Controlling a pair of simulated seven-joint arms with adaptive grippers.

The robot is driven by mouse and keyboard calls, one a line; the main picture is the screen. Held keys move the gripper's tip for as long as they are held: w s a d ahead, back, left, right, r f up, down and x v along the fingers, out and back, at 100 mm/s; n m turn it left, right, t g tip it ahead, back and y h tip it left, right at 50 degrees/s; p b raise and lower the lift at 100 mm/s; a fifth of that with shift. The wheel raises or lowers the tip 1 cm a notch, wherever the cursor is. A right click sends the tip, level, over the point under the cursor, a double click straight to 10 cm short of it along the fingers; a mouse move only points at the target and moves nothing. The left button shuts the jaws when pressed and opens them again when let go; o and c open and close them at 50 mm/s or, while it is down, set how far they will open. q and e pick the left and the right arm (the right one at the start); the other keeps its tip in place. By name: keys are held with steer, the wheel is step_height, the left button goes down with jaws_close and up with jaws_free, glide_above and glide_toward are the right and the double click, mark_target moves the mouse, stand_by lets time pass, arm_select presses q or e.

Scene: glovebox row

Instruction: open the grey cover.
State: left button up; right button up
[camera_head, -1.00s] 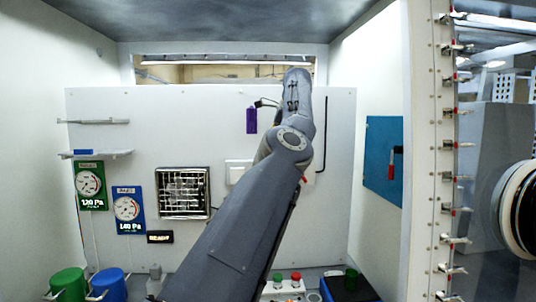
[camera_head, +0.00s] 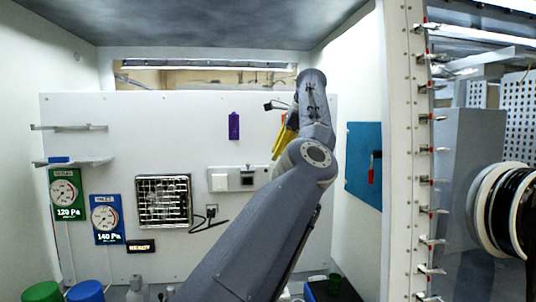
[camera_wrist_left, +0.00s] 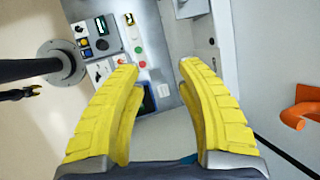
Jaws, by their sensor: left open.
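A small grey box with a dark middle (camera_head: 248,178), likely the grey cover, is on the white back wall beside a white plate. It looks closed, but it is too small to be sure. My left gripper (camera_head: 278,150) is up and to the right of it, in front of the back wall, partly hidden by my own arm. In the left wrist view its yellow fingers (camera_wrist_left: 158,70) are spread apart with nothing between them. I cannot pick out the cover for sure in that view. My right gripper is not in view.
A vent grille (camera_head: 164,201), two gauges (camera_head: 104,217) and a purple tag (camera_head: 234,126) are on the back wall. A blue panel with a red handle (camera_head: 364,168) is on the right wall. A panel with a green and a red button (camera_wrist_left: 135,50) shows below the fingers.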

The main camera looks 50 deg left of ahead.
arm_select(q)
steer(key=shift+w+d, duration=0.2)
steer(key=shift+d, duration=0.35)
steer(key=shift+w+d, duration=0.15)
steer(key=shift+d, duration=0.4)
